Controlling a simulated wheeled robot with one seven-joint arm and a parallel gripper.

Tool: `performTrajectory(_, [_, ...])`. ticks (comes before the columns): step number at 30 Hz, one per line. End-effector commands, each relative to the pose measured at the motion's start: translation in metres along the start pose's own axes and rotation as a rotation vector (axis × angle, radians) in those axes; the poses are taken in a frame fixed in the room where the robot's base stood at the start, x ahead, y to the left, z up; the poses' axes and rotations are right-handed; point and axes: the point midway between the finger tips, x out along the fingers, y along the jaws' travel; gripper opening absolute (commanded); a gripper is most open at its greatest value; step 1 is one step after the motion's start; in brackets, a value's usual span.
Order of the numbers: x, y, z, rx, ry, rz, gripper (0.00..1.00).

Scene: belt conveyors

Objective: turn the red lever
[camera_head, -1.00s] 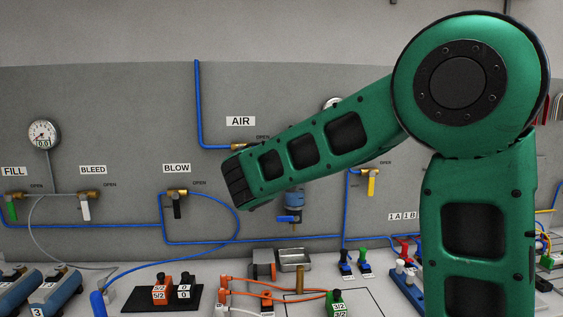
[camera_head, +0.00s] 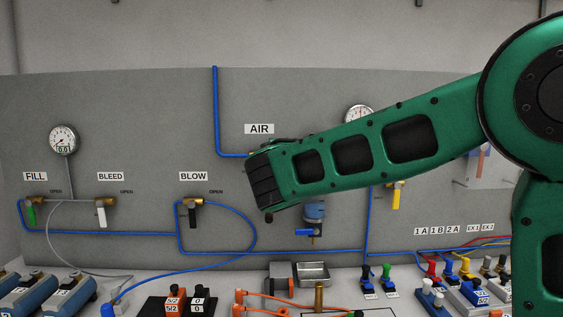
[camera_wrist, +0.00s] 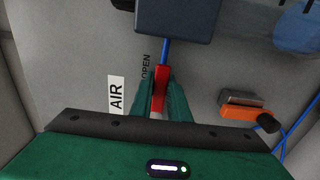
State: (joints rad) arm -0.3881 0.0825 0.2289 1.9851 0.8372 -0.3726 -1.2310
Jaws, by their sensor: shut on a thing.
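The red lever (camera_wrist: 160,78) is in the wrist view, below a dark block and in line with a blue pipe. My gripper (camera_wrist: 162,92) has one green finger on each side of it and is shut on it. The AIR label (camera_wrist: 116,96) is left of the lever, with the word OPEN between them. In the head view the AIR label (camera_head: 259,129) is just above the end of my green arm. My arm hides the lever and my fingers there.
The wall panel also bears the FILL valve's green lever (camera_head: 31,215), BLEED's white lever (camera_head: 101,216), BLOW's black lever (camera_head: 192,217) and a yellow lever (camera_head: 396,197). A blue-bowled unit (camera_head: 314,213) hangs below my arm. The bench (camera_head: 215,284) holds several switches and cylinders.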

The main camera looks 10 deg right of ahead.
Motion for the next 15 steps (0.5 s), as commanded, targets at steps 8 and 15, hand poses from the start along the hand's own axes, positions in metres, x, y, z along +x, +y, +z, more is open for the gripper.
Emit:
performTrajectory(8, [0.0,0.0035,-0.0067,-0.002,0.012,0.007,0.0])
performTrajectory(15, [-0.0001,0.0035,-0.0059,-0.002,0.011,0.007,0.34])
